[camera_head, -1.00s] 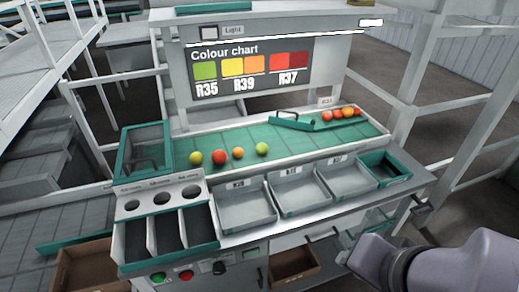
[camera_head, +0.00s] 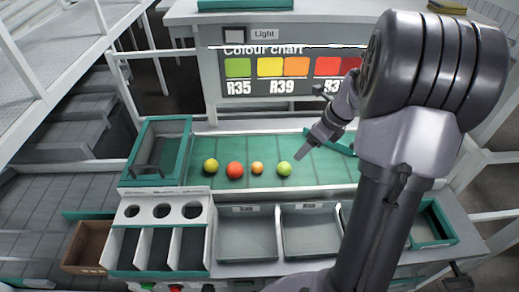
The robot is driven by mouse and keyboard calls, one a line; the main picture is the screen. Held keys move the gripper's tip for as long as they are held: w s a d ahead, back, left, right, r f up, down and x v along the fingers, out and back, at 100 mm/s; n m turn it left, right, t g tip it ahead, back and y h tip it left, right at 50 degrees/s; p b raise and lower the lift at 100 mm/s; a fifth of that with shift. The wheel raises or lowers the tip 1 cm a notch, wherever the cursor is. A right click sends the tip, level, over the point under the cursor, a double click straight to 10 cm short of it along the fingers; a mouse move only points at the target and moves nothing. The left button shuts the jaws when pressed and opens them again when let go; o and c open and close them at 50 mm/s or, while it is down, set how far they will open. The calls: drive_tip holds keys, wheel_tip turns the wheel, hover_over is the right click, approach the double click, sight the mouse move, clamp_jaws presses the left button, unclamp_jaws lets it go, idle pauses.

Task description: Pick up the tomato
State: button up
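Several tomatoes sit in a loose row on the green sorting belt (camera_head: 325,172). From left they are a yellow one (camera_head: 210,165), a red one (camera_head: 235,170), a smaller orange one (camera_head: 257,168) and a yellow-green one (camera_head: 284,168). My gripper (camera_head: 302,154) reaches in from the right, its tip above and just right of the yellow-green tomato in the picture. I see no clear contact. The fingers are small and seen from the side, so their opening is unclear.
A colour chart board (camera_head: 290,72) stands behind the belt. Grey trays (camera_head: 247,236) and a rack with three round holes (camera_head: 163,197) line the front. A teal-rimmed bin (camera_head: 156,183) stands left. My arm hides the belt's right side.

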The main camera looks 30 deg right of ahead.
drive_tip(key=b, duration=0.3)
approach(287, 166)
drive_tip(key=x, duration=0.5)
drive_tip(key=shift+s+d+f, duration=0.1)
drive_tip(key=shift+s+d, duration=0.05)
drive_tip(key=shift+s, duration=0.2)
drive_tip(key=b+x, duration=0.3)
drive_tip(key=x, duration=0.3)
drive_tip(key=shift+w, duration=0.15)
drive_tip(key=shift+r, duration=0.25)
drive_tip(key=shift+c, duration=1.3)
drive_tip(key=c, duration=0.7)
drive_tip(key=shift+c, duration=0.2)
drive_tip(key=shift+r+p, duration=0.4)
drive_tip(key=shift+r, duration=0.1)
wheel_tip(287, 166, up, 3)
drive_tip(key=shift+f+p, duration=0.1)
drive_tip(key=shift+p, duration=0.75)
drive_tip(key=s+a+r, duration=0.1)
drive_tip(key=s+a, duration=0.8)
drive_tip(key=s, duration=0.4)
drive_tip(key=shift+a+p, duration=0.3)
